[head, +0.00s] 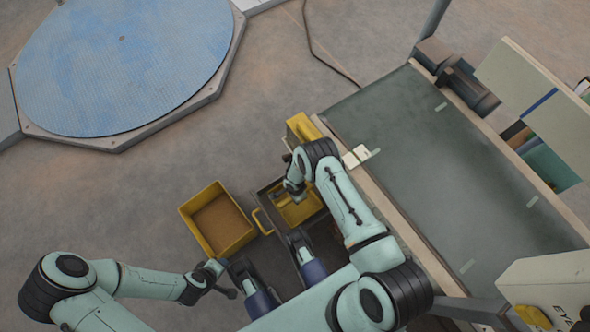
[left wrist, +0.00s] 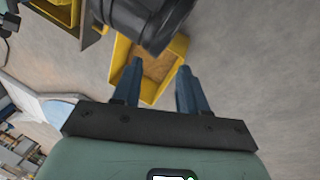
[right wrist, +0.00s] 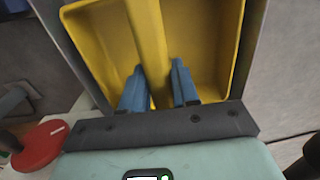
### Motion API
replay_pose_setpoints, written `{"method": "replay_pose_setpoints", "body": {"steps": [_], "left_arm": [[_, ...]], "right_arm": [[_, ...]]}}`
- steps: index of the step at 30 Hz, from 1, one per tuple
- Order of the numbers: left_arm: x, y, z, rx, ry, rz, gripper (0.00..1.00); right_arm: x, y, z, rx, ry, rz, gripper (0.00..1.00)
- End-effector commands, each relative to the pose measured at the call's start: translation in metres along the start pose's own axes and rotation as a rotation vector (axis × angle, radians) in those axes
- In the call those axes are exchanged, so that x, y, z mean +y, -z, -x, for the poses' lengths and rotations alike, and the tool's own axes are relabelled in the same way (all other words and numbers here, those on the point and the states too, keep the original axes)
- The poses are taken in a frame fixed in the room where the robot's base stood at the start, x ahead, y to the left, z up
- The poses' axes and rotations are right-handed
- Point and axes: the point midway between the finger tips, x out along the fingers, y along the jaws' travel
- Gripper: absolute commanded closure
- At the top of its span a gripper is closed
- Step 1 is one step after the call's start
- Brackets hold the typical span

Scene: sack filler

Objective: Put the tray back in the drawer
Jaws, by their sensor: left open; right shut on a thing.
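The yellow tray (head: 300,213) lies inside the outline of the dark grey drawer (head: 267,205) in the head view, partly hidden by my right arm. In the right wrist view the tray (right wrist: 208,40) has a bar across its middle, and grey drawer wall (right wrist: 75,60) shows beside it. My right gripper (right wrist: 157,70) is shut on that bar. Whether the tray rests on the drawer's floor cannot be told. A yellow handle (head: 261,222) is on the drawer's front. My left gripper (left wrist: 155,72) is open and empty, low and left of the drawer.
A yellow bin (head: 217,220) with a brown inside stands on the floor left of the drawer. A green-topped conveyor table (head: 440,160) is on the right. A large blue turntable (head: 122,60) lies at the upper left. Open floor (head: 120,195) lies between.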

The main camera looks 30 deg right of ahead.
Motion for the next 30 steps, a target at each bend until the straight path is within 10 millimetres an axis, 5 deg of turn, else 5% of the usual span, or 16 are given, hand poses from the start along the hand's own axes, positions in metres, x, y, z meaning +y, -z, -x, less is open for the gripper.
{"method": "replay_pose_setpoints", "body": {"steps": [1,3,14,30], "left_arm": [[0.0,0.001,-0.001,0.004,0.0,0.0,0.57],[0.0,0.001,-0.001,0.003,0.0,0.0,0.57],[0.001,-0.002,0.003,-0.007,0.0,0.0,0.57],[0.014,-0.053,0.045,-0.162,-0.009,-0.013,0.57]], "right_arm": [[0.0,0.0,-0.001,0.0,-0.001,0.0,0.64],[0.0,0.0,-0.001,0.0,0.0,0.0,0.45],[0.0,0.0,0.003,0.0,0.0,0.0,0.45],[-0.001,0.0,0.105,0.0,0.002,-0.001,0.45]]}}
